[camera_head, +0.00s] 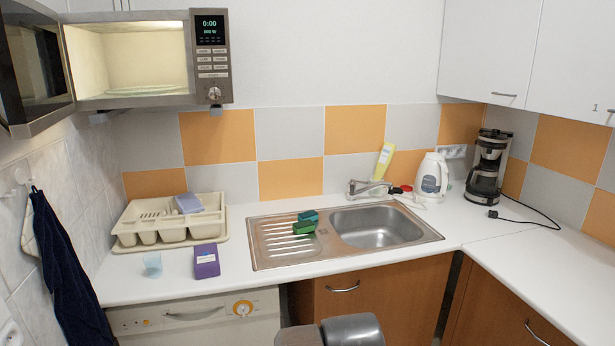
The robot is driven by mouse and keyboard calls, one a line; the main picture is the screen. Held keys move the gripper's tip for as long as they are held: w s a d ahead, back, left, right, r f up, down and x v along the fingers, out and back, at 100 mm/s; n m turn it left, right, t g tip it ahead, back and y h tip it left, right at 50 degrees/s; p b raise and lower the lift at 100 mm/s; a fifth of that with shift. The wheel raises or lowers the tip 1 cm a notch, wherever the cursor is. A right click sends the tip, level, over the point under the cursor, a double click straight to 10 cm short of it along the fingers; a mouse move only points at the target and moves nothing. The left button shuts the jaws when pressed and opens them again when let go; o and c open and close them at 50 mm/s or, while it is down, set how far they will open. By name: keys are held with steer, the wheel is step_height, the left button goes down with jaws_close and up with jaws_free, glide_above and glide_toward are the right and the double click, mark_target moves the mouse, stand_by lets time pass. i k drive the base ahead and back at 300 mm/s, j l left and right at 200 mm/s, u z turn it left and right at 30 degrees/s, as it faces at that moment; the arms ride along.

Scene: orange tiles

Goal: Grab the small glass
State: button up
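A small glass (153,265), pale blue and see-through, stands on the white counter at the left. It is in front of the dish rack and left of a purple box. My gripper's fingers do not show. Only a grey, rounded part of my own arm shows at the bottom middle edge, well below and right of the glass.
A purple box (206,261) stands close right of the glass. The cream dish rack (130,240) is behind it. The steel sink (430,232) with sponges (304,227) is further right. An open microwave (212,60) hangs above left. Counter (120,288) is bare in front of the glass.

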mark_target(152, 264)
steer(key=i+j, duration=1)
steer(key=j, duration=0.15)
